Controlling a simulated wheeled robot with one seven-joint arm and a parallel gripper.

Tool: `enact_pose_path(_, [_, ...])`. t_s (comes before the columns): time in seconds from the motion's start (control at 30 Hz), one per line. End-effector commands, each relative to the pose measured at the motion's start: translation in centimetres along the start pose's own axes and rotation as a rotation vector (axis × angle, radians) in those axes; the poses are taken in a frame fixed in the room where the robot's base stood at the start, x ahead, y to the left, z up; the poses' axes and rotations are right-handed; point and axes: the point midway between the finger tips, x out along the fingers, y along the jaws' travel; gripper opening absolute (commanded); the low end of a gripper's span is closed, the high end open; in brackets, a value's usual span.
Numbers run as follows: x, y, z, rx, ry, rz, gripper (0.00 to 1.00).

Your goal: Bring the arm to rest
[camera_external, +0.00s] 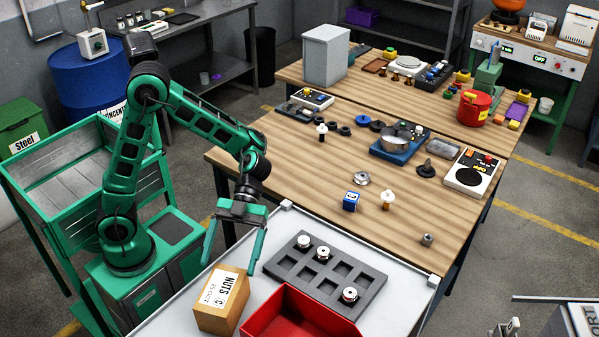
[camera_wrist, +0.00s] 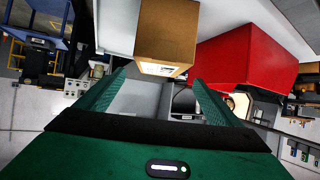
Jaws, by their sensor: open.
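My green arm reaches out from its base at the left in the external view. My gripper (camera_external: 232,262) hangs over the near edge of the white-topped table (camera_external: 405,286), its two fingers wide apart with nothing between them. In the wrist view my gripper (camera_wrist: 155,90) is also open and empty. The cardboard box labelled NUTS (camera_external: 219,302) stands close by its fingers; it also shows in the wrist view (camera_wrist: 168,30). I cannot tell whether a finger touches the box.
A red bin (camera_external: 300,315) stands right of the box, also large in the wrist view (camera_wrist: 250,55). A grey tray (camera_external: 325,275) with several pockets holds three round parts. The wooden table (camera_external: 300,180) behind carries many small things. A green cart (camera_external: 60,190) stands left of my arm.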

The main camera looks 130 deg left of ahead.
Motion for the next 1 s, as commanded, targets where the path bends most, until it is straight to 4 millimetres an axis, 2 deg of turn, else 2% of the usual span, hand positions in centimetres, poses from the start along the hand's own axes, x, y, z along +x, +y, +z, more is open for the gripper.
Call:
enact_pose_path(0.4, [0.0, 0.0, 0.0, 0.000, -0.001, 0.000, 0.87])
enact_pose_path(0.5, [0.7, 0.1, -0.4, 0.011, -0.017, 0.010, 0.87])
enact_pose_path(0.57, [1.7, 0.2, -1.1, 0.026, -0.040, 0.025, 0.87])
enact_pose_path(0.77, [7.1, 1.5, -4.6, 0.118, -0.186, 0.092, 0.87])
enact_pose_path(0.87, [9.8, 3.0, -6.2, 0.148, -0.267, 0.120, 0.87])
enact_pose_path(1.0, [12.8, 6.5, -7.2, 0.103, -0.386, 0.144, 0.87])
